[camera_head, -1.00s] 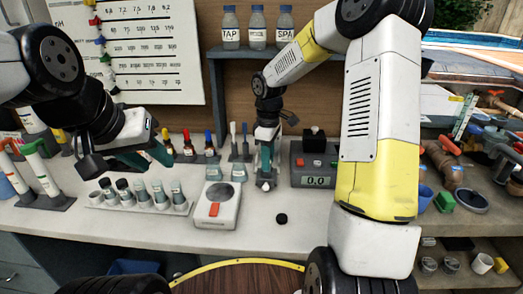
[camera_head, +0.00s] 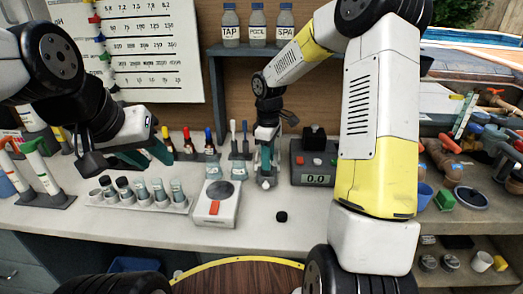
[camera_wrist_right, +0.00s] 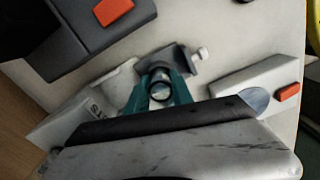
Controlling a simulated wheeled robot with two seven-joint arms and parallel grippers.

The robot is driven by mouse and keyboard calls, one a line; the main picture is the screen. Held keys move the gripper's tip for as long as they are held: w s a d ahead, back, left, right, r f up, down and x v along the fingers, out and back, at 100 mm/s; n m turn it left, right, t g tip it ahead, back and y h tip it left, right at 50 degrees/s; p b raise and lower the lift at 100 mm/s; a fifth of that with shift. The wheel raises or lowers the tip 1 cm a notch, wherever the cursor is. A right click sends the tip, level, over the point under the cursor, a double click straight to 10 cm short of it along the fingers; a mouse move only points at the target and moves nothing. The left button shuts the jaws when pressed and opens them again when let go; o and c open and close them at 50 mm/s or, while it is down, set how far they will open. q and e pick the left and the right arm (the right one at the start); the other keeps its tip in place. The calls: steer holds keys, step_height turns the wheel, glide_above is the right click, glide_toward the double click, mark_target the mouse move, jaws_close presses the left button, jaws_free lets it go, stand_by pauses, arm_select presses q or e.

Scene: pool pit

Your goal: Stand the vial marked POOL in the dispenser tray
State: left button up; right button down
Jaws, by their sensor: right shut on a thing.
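My right gripper (camera_head: 265,165) is low over the bench, left of the meter. In the right wrist view its teal fingers (camera_wrist_right: 160,90) are shut around a small round vial (camera_wrist_right: 161,86), seen from its end. Its label cannot be read. A small dark grey holder with a white knob (camera_wrist_right: 203,53) is just beside the fingers; I cannot tell whether the vial touches it, or whether this is the dispenser tray. My left gripper (camera_head: 145,155) hangs above the back left of the bench; its fingertips are unclear. A bottle marked POOL (camera_head: 257,28) stands on the shelf.
A white rack (camera_head: 178,207) holds several vials. A white scale (camera_head: 222,213) with a red button stands left of the right gripper, and a grey meter (camera_head: 317,180) reading 0.0 stands right. A black cap (camera_head: 281,216) lies on the bench. The front bench strip is mostly clear.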

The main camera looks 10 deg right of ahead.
steer(key=shift+f, duration=0.1)
steer(key=c, duration=1)
jaws_free()
steer(key=shift+c, duration=0.2)
step_height(320, 180, up, 7)
steer(key=s+r+m+t, duration=0.2)
steer(key=s+r+m, duration=0.2)
steer(key=s, duration=0.4)
steer(key=s+d+r+m+t+y, duration=0.1)
steer(key=s+r+m, duration=0.3)
steer(key=s, duration=0.4)
steer(key=s+d+r+m+t+y, duration=0.1)
steer(key=s+r+m+t, duration=0.2)
steer(key=s, duration=0.5)
steer(key=shift+d+r+m, duration=0.25)
steer(key=shift+r+m, duration=0.35)
steer(key=shift+r, duration=0.2)
